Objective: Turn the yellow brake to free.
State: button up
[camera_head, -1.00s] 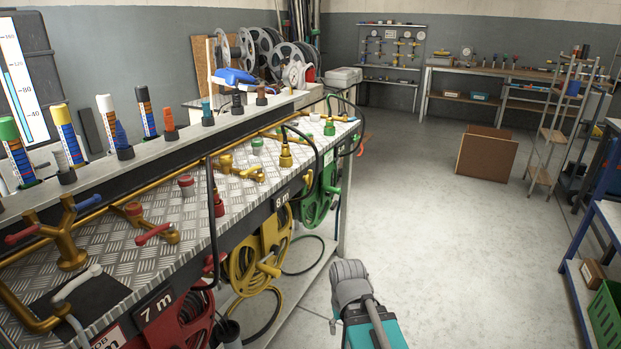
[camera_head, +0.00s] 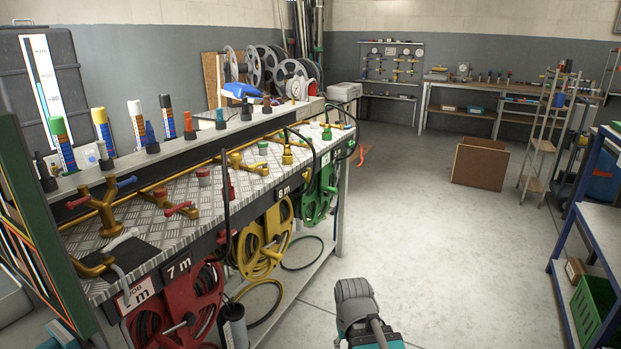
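The yellow hose reel (camera_head: 249,254) hangs on the front of the bench, below the "8 m" label, between a red reel (camera_head: 190,305) and a green reel (camera_head: 318,195). A yellow handle shows on its face. I cannot make out which part is its brake, or the brake's setting. Part of my arm (camera_head: 357,308), grey and teal, rises at the bottom centre, to the right of the reel and apart from it. My gripper's fingers do not show.
The bench top (camera_head: 160,228) carries brass valves with red and blue levers. A dark cylinder (camera_head: 233,322) stands beside the red reel. A blue-framed shelf (camera_head: 560,265) with a green crate (camera_head: 592,308) is at right. The floor between is clear, with a brown box (camera_head: 480,164) farther back.

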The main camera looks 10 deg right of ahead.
aim_at(307, 176)
jog(key=u, duration=0.15)
jog(key=i, duration=1.2)
jog(key=z, duration=0.15)
